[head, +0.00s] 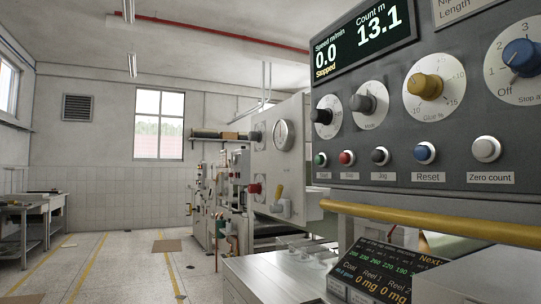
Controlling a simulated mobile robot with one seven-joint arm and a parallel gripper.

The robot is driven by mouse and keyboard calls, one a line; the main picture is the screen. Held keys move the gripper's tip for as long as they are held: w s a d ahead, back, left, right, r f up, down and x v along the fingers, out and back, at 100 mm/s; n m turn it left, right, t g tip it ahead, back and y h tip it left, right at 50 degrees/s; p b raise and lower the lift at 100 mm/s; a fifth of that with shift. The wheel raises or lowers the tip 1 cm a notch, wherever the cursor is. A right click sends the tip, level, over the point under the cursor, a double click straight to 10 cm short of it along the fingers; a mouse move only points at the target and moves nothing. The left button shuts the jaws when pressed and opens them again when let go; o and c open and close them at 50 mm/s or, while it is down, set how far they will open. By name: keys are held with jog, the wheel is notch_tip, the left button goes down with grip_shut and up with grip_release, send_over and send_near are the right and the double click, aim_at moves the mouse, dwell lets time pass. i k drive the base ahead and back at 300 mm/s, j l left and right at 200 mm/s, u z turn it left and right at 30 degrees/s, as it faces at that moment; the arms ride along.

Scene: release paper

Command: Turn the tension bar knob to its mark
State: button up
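The grey control panel (445,165) fills the right side of the head view. On the machine further back are a red knob (255,188) and a yellow lever or knob (280,194) below a round gauge (283,135). No readable label tells which is the tension bar knob, and I cannot make out its mark. My gripper is not in view.
The display (362,40) reads speed 0.0, Stopped, count 13.1. Several push buttons (424,153) line the panel. A yellow rail (425,220) runs below it, above a tilted screen (375,272) and metal table (262,278). Open floor (125,275) lies left; a bench (22,225) stands there.

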aim_at(252, 136)
jog(key=i+j+z, duration=0.1)
jog(key=i+j, duration=0.2)
jog(key=i+j+z, duration=0.15)
jog(key=i+j, duration=0.15)
jog(key=j, duration=0.15)
jog(key=i+j+z, duration=0.1)
jog(key=i+j, duration=0.15)
jog(key=j, duration=0.2)
jog(key=i+j+z, duration=0.15)
jog(key=j, duration=0.3)
jog(key=i, duration=0.1)
